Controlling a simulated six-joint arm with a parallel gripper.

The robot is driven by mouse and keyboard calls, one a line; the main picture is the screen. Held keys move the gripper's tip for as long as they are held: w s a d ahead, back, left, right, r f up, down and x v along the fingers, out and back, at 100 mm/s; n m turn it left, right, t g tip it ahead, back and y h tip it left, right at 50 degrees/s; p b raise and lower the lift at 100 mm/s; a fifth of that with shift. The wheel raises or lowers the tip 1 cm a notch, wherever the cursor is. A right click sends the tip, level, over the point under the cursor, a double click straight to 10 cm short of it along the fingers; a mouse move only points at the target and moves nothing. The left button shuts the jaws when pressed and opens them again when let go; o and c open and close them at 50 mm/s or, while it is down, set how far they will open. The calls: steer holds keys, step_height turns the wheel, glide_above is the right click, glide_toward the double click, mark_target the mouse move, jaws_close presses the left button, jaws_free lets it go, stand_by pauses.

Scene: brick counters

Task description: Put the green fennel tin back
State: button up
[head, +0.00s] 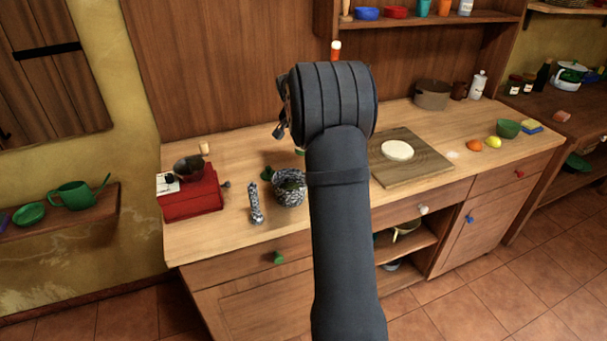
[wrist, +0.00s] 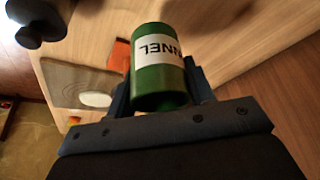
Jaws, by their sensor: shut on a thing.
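The green tin (wrist: 158,78) has a white label with the letters "NNEL" showing upside down in the wrist view. My gripper (wrist: 160,92) is shut on it, with one dark finger on each side of the tin. The tin appears tilted in the wrist picture, with wood behind it. In the head view my dark arm covers the gripper and most or all of the tin. I cannot tell there how high the tin is above the counter.
The wooden counter (head: 235,245) holds a red box (head: 190,197), a stone mortar (head: 289,187) and pestle (head: 256,203) on the left. A board (head: 432,163) with white dough (head: 397,150) lies right of my arm. A shelf (head: 480,17) hangs above.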

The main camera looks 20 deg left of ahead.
steer(key=shift+w+d+f, duration=0.1)
steer(key=shift+w+f, duration=0.15)
steer(key=shift+f, duration=0.15)
step_height(320, 180, down, 9)
steer(key=shift+f, duration=0.1)
steer(key=o, duration=1.1)
steer(key=shift+f, duration=0.1)
steer(key=shift+o, duration=0.2)
steer(key=v, duration=1.2)
